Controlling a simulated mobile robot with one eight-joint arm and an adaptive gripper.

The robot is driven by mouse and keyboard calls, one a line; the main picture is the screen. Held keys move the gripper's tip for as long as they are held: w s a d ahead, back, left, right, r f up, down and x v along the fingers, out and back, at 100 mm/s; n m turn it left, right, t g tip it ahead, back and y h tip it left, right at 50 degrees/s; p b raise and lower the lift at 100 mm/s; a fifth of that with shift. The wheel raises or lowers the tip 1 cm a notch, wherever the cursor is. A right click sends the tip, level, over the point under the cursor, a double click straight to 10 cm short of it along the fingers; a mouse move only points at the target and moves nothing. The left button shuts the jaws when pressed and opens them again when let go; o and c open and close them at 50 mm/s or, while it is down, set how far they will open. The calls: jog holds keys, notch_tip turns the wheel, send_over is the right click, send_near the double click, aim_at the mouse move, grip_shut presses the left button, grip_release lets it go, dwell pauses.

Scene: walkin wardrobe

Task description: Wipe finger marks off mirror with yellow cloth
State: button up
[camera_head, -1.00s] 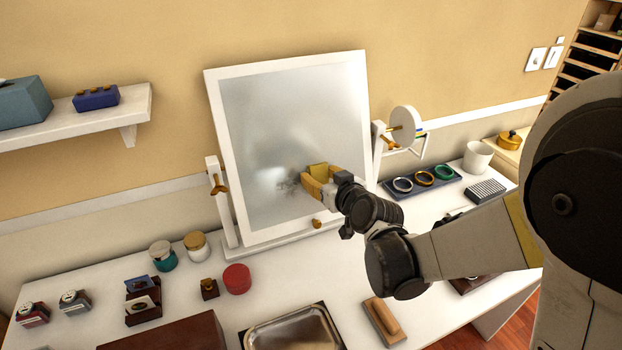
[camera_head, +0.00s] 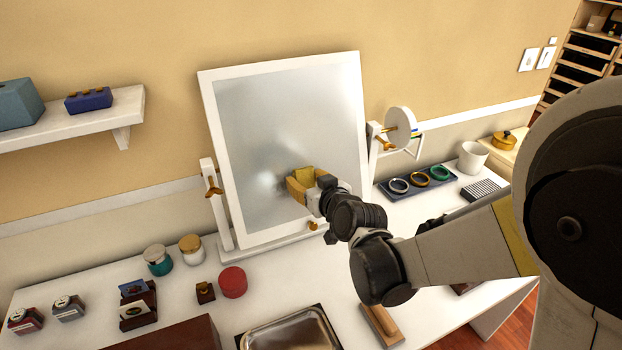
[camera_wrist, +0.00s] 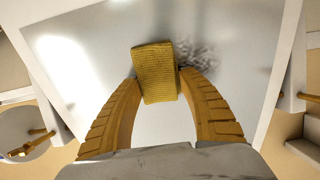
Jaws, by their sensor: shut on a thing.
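The mirror (camera_head: 262,115) stands tilted in a white frame on the dressing table. My gripper (camera_head: 298,186) is at the lower middle of the glass, its yellow fingers shut on the yellow cloth (camera_head: 304,174). In the wrist view the ribbed cloth (camera_wrist: 154,72) is a small pad between the fingertips (camera_wrist: 155,78), against or very close to the glass; contact cannot be told. Dark smudgy finger marks (camera_wrist: 202,54) show on the glass just right of the cloth in the wrist view. In the head view my gripper covers that area.
A metal tray (camera_head: 243,343), a red round box (camera_head: 232,282) and a wooden-backed brush (camera_head: 381,325) lie in front of the mirror. Lidded jars (camera_head: 190,249) stand left. A bangle tray (camera_head: 409,192) and white cup (camera_head: 472,157) are right. A wall shelf (camera_head: 65,122) juts out upper left.

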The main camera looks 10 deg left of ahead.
aim_at(271, 182)
jog(key=shift+s+a+b, duration=0.1)
jog(key=shift+s+a, duration=0.55)
jog(key=shift+a, duration=0.45)
jog(key=shift+s+a+b, duration=0.1)
jog(key=shift+s+a, duration=0.55)
jog(key=shift+a, duration=0.45)
jog(key=shift+s+a+b, duration=0.1)
jog(key=shift+s+a, duration=0.55)
jog(key=shift+a, duration=0.45)
jog(key=shift+a+r+p, duration=0.2)
jog(key=shift+r+p, duration=0.15)
jog(key=shift+r, duration=0.2)
jog(key=shift+w+d+f+b, duration=0.15)
jog(key=shift+w+d, duration=0.9)
jog(key=shift+d, duration=0.7)
jog(key=shift+w+d+r+b, duration=0.1)
jog(key=shift+w+d, duration=0.95)
jog(key=shift+d, duration=0.65)
jog(key=shift+w+d+f+b, duration=0.15)
jog(key=shift+w+d, duration=0.9)
jog(key=shift+d, duration=0.7)
jog(key=shift+a+r, duration=0.1)
jog(key=shift+s+a, duration=1.05)
jog(key=shift+a, duration=0.65)
jog(key=shift+s+a, duration=1.05)
jog(key=shift+a, duration=0.65)
jog(key=shift+s+a, duration=1.05)
jog(key=shift+a, duration=0.65)
jog(key=shift+p+v, duration=0.75)
jog(key=shift+v, duration=2.25)
